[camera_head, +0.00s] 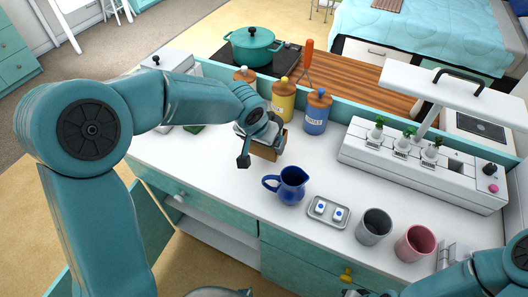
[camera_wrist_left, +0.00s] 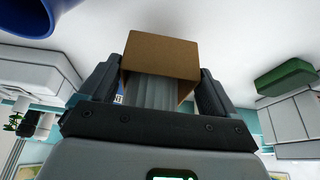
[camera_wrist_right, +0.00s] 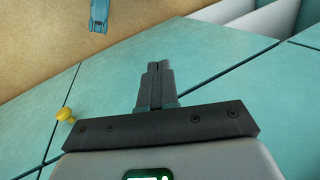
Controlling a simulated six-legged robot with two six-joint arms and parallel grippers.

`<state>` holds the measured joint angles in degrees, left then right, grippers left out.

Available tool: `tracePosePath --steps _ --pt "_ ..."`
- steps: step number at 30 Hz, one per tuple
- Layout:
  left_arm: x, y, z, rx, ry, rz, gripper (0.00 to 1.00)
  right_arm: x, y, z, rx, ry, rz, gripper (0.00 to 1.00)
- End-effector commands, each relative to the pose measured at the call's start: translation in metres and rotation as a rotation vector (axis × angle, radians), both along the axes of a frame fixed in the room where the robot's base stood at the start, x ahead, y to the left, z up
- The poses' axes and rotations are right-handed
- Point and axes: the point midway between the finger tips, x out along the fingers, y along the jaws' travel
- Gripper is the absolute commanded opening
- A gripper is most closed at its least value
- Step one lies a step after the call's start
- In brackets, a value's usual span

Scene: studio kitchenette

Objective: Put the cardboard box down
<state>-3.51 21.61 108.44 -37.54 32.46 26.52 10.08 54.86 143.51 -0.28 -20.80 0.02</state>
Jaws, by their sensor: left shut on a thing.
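The cardboard box (camera_head: 265,152) is small and brown, over the white counter left of the blue pitcher. My left gripper (camera_wrist_left: 160,88) is shut on it. In the left wrist view the box (camera_wrist_left: 160,52) sits between the two dark fingers, with one open or hollow-looking side toward the camera. In the head view my left gripper (camera_head: 262,143) partly covers the box. I cannot tell whether the box touches the counter. My right gripper (camera_wrist_right: 157,85) has its fingers together and empty, in front of the teal cabinet fronts.
The blue pitcher (camera_head: 288,186) stands right of the box. Farther right are a small tray (camera_head: 328,211), a grey cup (camera_head: 374,227) and a pink cup (camera_head: 415,243). Canisters (camera_head: 317,111) stand behind, beside a white planter (camera_head: 425,165). Bare counter (camera_head: 215,165) lies in front of the box.

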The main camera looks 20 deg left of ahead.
Motion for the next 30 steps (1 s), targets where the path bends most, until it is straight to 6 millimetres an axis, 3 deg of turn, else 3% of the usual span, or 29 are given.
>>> tracePosePath --steps 9,21,22,23,30 --pt "0.000 -0.002 -0.043 -0.002 0.001 -0.001 0.61 0.000 0.000 -0.006 0.000 0.000 0.000 0.00" --pt "0.000 -0.002 -0.048 -0.001 -0.001 0.000 0.61 0.000 0.000 -0.011 0.000 0.000 0.000 0.00" --pt "0.000 -0.002 -0.047 -0.001 0.000 0.000 0.94 0.000 0.000 -0.011 0.000 0.000 0.000 0.00" --pt "0.000 -0.002 -0.046 -0.001 0.000 0.000 1.00 0.000 0.000 -0.010 0.000 0.000 0.000 0.00" --pt "0.000 -0.002 -0.045 -0.001 0.001 0.000 1.00 0.000 0.000 -0.008 0.000 0.000 0.000 0.00"
